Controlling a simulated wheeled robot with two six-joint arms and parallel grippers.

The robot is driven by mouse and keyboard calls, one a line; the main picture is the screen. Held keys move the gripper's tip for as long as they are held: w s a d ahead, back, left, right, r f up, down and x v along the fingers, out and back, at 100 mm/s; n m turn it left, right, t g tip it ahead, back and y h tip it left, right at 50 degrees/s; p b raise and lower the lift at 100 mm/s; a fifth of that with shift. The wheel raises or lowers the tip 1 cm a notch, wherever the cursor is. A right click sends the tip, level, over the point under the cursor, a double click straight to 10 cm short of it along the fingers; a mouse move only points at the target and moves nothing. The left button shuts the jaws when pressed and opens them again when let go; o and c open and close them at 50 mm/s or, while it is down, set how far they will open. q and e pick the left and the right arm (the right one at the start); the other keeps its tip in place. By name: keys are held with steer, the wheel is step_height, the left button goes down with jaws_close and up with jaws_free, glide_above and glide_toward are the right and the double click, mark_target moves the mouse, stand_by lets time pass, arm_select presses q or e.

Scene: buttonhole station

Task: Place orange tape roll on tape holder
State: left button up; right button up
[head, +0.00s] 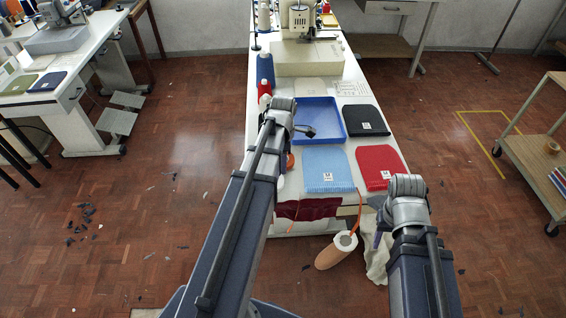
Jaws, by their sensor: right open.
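A small orange round thing (290,160), possibly the orange tape roll, shows at the table's left edge, partly hidden by my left arm. My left gripper (308,131) is over the blue tray; its dark tip shows but its jaws are too small to read. My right gripper (377,204) is open at the table's front right corner, mostly hidden by its wrist. I cannot make out a tape holder.
On the white table (290,187) are a blue tray (334,115), light blue (325,165), red (378,160) and black (364,118) folded cloths, thread cones (265,69) and a sewing machine (301,55).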

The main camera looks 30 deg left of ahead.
arm_select(q)
steer(key=shift+o, duration=1)
step_height(320, 180, up, 12)
steer(key=p, duration=1.2)
steer(key=shift+r, duration=0.2)
